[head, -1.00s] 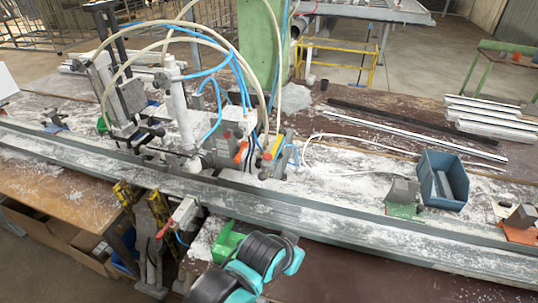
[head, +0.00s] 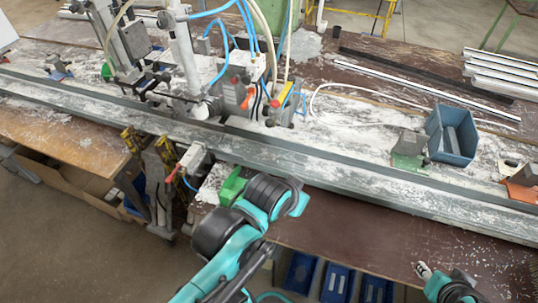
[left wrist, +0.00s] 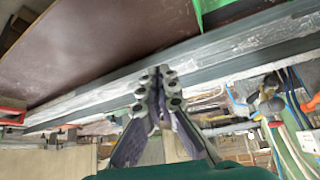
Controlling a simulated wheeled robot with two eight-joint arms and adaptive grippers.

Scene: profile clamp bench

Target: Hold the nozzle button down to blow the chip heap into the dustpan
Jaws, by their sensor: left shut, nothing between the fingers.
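My left arm reaches up from the bottom middle of the head view, beside a green piece (head: 232,186) at the bench's front edge. In the left wrist view my left gripper (left wrist: 158,80) is shut and empty, with the grey rail behind it. In the head view its fingers are hidden. My right gripper (head: 423,270) shows at the lower right, small and apart from everything. Red and orange knobs sit on the valve blocks (head: 240,95) behind the rail. I cannot tell which is the nozzle button. White chips (head: 350,140) are scattered over the bench; I cannot single out the heap or the dustpan.
A long grey rail (head: 330,166) crosses the bench. Blue and clear hoses arch over the valve blocks. A blue bin (head: 452,136) and a green-based block (head: 409,148) stand at the right. The brown board (head: 330,215) in front of the rail is largely clear.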

